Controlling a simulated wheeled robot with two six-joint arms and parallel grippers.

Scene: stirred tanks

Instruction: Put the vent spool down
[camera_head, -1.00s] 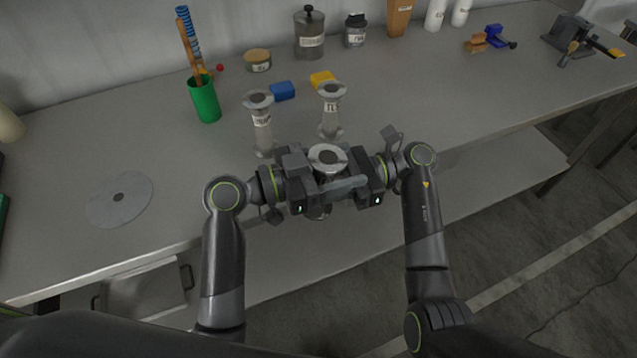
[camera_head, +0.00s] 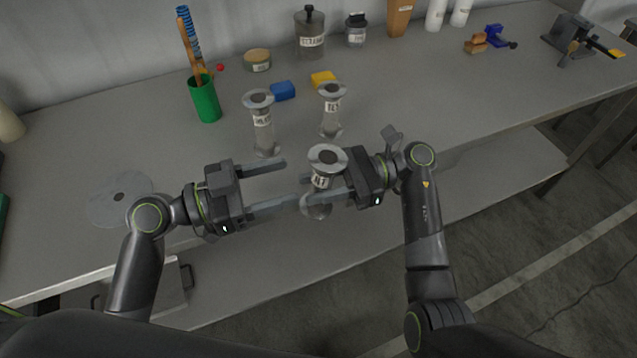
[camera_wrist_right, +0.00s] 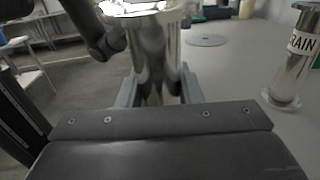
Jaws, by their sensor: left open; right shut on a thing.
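The held spool (camera_wrist_right: 155,55) fills the middle of the right wrist view. My left gripper (camera_head: 290,182) is open, fingers pointing at the spool from the left, empty. Two similar spools stand behind: a left one (camera_head: 263,135) and a right one (camera_head: 332,118). A spool labelled DRAIN (camera_wrist_right: 293,60) shows in the right wrist view.
The grey table (camera_head: 420,110) has free room right of the spools. A flat grey disc (camera_head: 118,198) lies at left. A green cup (camera_head: 205,103), blue block (camera_head: 283,90) and yellow block (camera_head: 322,78) stand behind. Jars (camera_head: 310,38) line the back.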

